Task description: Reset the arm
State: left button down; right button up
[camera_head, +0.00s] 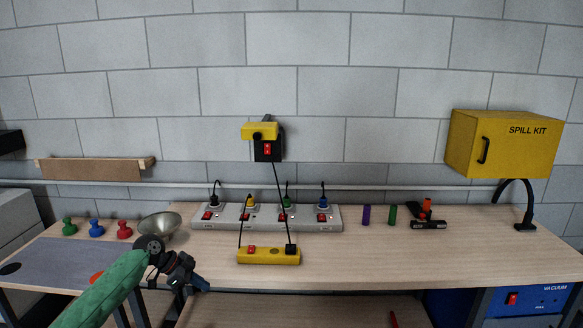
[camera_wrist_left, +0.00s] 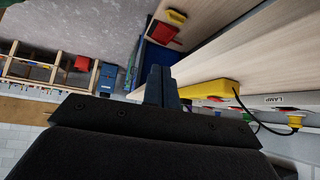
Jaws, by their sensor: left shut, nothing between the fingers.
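My left arm comes in from the lower left in the head view, with a green sleeve-like link. Its gripper (camera_head: 200,285) is at the table's front edge, left of the yellow power strip (camera_head: 268,256), and holds nothing. In the left wrist view the two dark fingers (camera_wrist_left: 161,86) are together, with the yellow strip (camera_wrist_left: 209,88) to their right. My right gripper is in neither view.
The wooden bench (camera_head: 370,262) carries a metal bowl (camera_head: 160,226) close behind my left arm, red, blue and green knobbed pieces (camera_head: 96,229), and a white power strip (camera_head: 325,219) with several plugs. A yellow cabinet (camera_head: 500,145) hangs at right. The bench's right front is clear.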

pick_arm(q)
jog(key=s+d+f+n+y, duration=0.1)
jog(key=s+d+f+n, duration=0.3)
jog(key=f, duration=0.9)
jog(key=s+a+f+n+t+y, duration=0.1)
jog(key=s+f, duration=0.6)
jog(key=f, duration=0.5)
jog(key=s+d+f+n+y, duration=0.1)
jog(key=s+d+f+n, duration=0.3)
jog(key=f, duration=0.9)
jog(key=s+f+n+y, duration=0.1)
jog(key=s+f, duration=0.6)
jog(key=s, duration=0.5)
jog(key=s+d+f+n+y, duration=0.1)
jog(key=s+f+n+y, duration=0.1)
jog(key=s+f, duration=0.6)
jog(key=s+f+n+g+y, duration=0.1)
jog(key=s+f, duration=0.6)
jog(key=s, duration=1)
jog(key=shift+s+d+f+n+y, duration=0.2)
jog(key=shift+s+f+n+y, duration=0.1)
jog(key=shift+f+n, duration=0.1)
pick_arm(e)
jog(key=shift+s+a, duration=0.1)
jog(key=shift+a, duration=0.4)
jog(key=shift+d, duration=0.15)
